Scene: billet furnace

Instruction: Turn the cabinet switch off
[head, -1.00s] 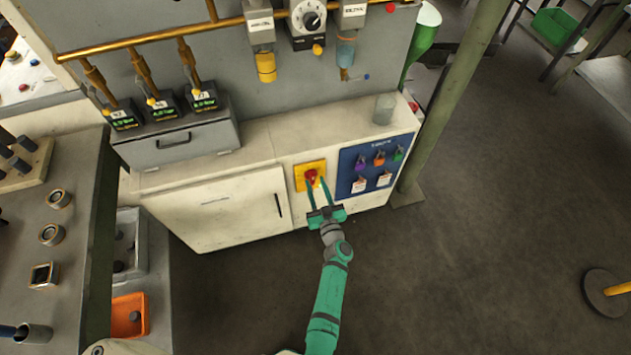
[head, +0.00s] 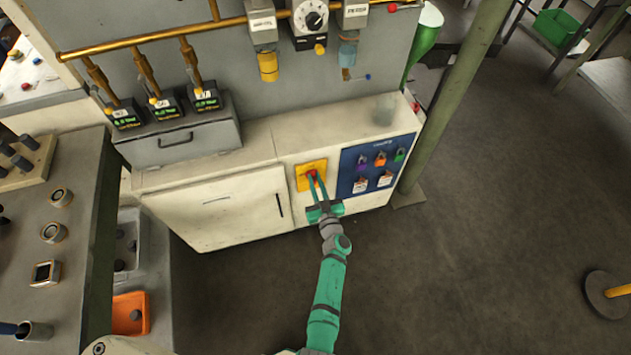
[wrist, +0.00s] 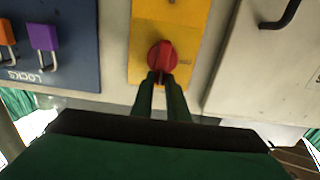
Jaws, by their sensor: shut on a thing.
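The cabinet switch is a red rotary knob (wrist: 162,57) on a yellow plate (wrist: 183,15), on the front of a cream cabinet (head: 228,210). In the head view the yellow plate (head: 303,168) is just left of the blue panel, and the red knob (head: 312,173) is partly hidden by the fingers. My gripper (wrist: 161,77) has its two green fingers drawn close together at the knob's near end, shut on it. In the head view my gripper (head: 314,177) reaches the knob from below. The exact knob angle is hard to read.
A blue panel (head: 348,180) with purple, orange and green padlocks is right of the switch in the head view. A cabinet door with a dark handle (head: 279,205) is on its left. A green post (head: 440,120) stands right of the cabinet. The floor in front is open.

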